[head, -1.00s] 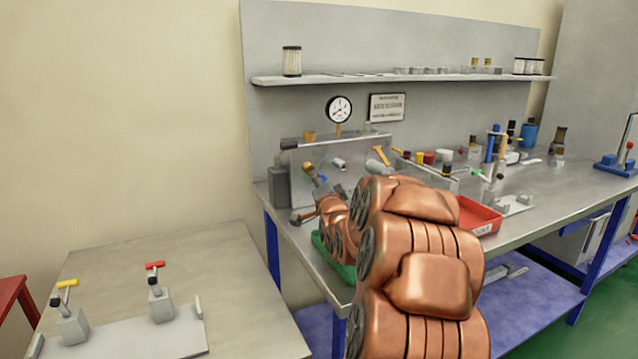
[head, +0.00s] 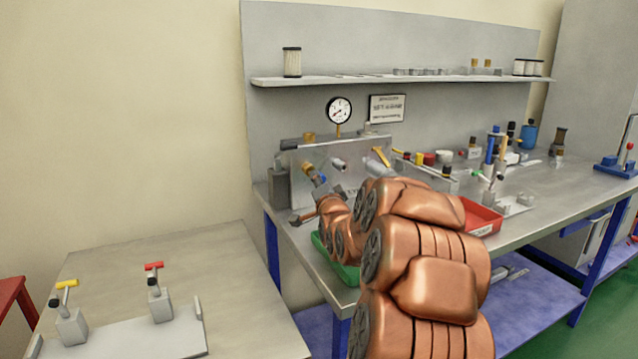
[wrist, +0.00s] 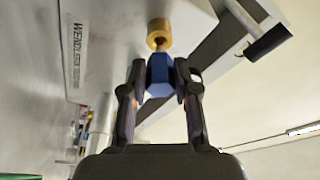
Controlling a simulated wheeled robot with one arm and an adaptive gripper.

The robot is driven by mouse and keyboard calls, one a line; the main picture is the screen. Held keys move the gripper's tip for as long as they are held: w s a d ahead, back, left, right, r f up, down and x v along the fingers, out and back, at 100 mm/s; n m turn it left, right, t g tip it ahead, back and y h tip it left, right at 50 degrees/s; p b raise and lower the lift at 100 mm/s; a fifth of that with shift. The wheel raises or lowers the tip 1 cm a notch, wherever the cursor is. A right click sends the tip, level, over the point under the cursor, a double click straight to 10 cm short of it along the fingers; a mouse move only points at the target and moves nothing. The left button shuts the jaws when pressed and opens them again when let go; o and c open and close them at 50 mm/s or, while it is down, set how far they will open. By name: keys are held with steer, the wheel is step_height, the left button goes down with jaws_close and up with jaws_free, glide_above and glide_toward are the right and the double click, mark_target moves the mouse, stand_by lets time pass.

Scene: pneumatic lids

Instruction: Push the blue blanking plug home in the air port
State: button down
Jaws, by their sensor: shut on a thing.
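The blue blanking plug (wrist: 160,76) is between the two fingers of my gripper (wrist: 161,78) in the wrist view. My gripper is shut on it. A brass fitting (wrist: 159,30) with a narrower neck lies straight ahead of the plug, in line with it and close against it. I cannot tell how far the plug sits in the port. In the head view my gripper (head: 322,184) is at the front of the grey panel (head: 345,158), with a bit of blue (head: 323,180) showing beside it. My arm hides part of the panel.
A black-ended part (wrist: 268,42) sticks out at upper right in the wrist view. A pressure gauge (head: 339,109) stands above the panel. A red tray (head: 483,220) and a green tray (head: 346,274) are near my arm. The left table's (head: 215,255) right part is clear.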

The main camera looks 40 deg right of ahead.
steer(key=shift+a+x, duration=0.25)
steer(key=shift+x, duration=1.2)
steer(key=c, duration=0.8)
jaws_free()
steer(key=shift+w+f, duration=0.2)
steer(key=shift+s, duration=0.1)
steer(key=b+v, duration=0.4)
steer(key=v, duration=0.3)
steer(key=shift+v, duration=3.7)
